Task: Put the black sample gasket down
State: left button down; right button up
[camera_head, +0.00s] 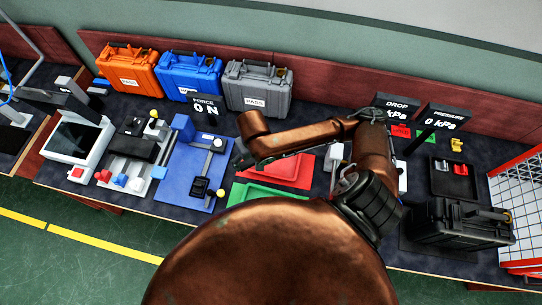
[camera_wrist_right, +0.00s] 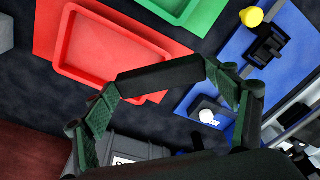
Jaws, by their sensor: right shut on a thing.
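My right gripper (camera_wrist_right: 165,95) shows in the wrist view with its two green-black fingers apart and a black bar-like piece, the black sample gasket (camera_wrist_right: 160,80), spanning between them. The gasket is held above the dark bench top, overlapping the lower edge of the red tray in that view. In the head view my right gripper (camera_head: 240,154) is a small dark shape at the end of the copper arm, between the blue board and the red tray; the gasket cannot be made out there. My left gripper is not in view.
A red tray (camera_head: 297,171) and a green tray (camera_head: 240,192) lie right of the blue board (camera_head: 181,181), which carries a force fixture. Orange (camera_head: 129,72), blue (camera_head: 190,77) and grey (camera_head: 258,90) cases stand behind. A black case (camera_head: 458,226) sits at right.

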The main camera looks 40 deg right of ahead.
aim_at(274, 162)
jog(key=d, duration=0.1)
jog(key=d+f, duration=0.1)
jog(key=d, duration=0.1)
jog(key=d+f, duration=0.1)
jog(key=shift+s+d+f+b, duration=0.1)
jog(key=shift+s+d+b, duration=0.2)
jog(key=shift+s+d, duration=0.1)
jog(key=d+f, duration=0.2)
jog(key=d+f+b, duration=0.1)
jog(key=d+f, duration=0.1)
jog(key=f, duration=0.1)
jog(key=shift+s, duration=0.1)
jog(key=shift+d+f, duration=0.1)
jog(key=shift+w+d+f, duration=0.15)
jog(key=shift+w+f, duration=0.05)
jog(key=f, duration=0.1)
jog(key=f+b, duration=0.1)
jog(key=f, duration=0.1)
jog(key=shift+s+d+f, duration=0.15)
jog(key=shift+s+d, duration=0.1)
jog(key=shift+w+f+b, duration=0.1)
jog(key=shift+f+b, duration=0.15)
jog(key=shift+b, duration=0.05)
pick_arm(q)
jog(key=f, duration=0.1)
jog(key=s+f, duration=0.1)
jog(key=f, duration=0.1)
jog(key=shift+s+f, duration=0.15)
pick_arm(e)
jog(key=shift+r, duration=0.1)
